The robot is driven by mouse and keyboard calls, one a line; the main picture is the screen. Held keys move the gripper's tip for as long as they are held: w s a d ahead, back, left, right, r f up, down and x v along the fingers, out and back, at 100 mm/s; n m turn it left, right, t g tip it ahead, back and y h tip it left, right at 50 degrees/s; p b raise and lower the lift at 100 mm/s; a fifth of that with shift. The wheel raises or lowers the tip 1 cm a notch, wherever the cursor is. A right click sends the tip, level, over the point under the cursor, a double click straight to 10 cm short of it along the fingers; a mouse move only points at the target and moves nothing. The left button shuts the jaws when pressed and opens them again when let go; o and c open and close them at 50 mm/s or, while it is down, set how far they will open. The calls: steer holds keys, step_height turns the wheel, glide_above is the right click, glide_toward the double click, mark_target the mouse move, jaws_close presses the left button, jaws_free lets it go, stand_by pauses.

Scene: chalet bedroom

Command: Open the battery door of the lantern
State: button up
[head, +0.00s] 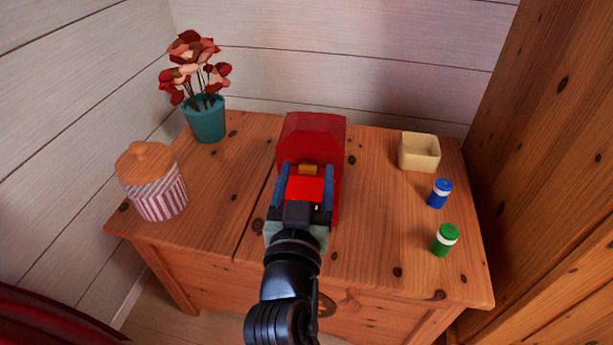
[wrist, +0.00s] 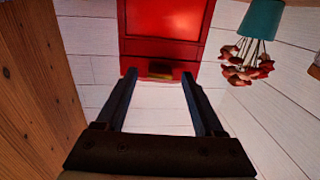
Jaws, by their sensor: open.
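The red lantern (head: 318,135) stands at the back middle of the wooden chest. A brighter red panel (head: 305,188), which looks like its battery door, faces me; it also shows in the wrist view (wrist: 165,17). A small yellow tab (head: 309,169) sits at the panel's upper edge and shows in the wrist view (wrist: 160,72). My gripper (head: 307,168) is open and points at the lantern, with the tab between its fingertips (wrist: 160,75) in both views. Whether the fingers touch anything cannot be told. The panel looks closed, but my gripper partly hides it.
The chest top (head: 375,225) has free room on both sides of the lantern. A cream box (head: 419,152), a blue cylinder (head: 439,194) and a green cylinder (head: 445,240) stand right. A striped jar (head: 160,193) and flowerpot (head: 205,120) stand left. A wooden wall (head: 550,150) rises right.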

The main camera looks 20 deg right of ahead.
jaws_close()
stand_by(1.4)
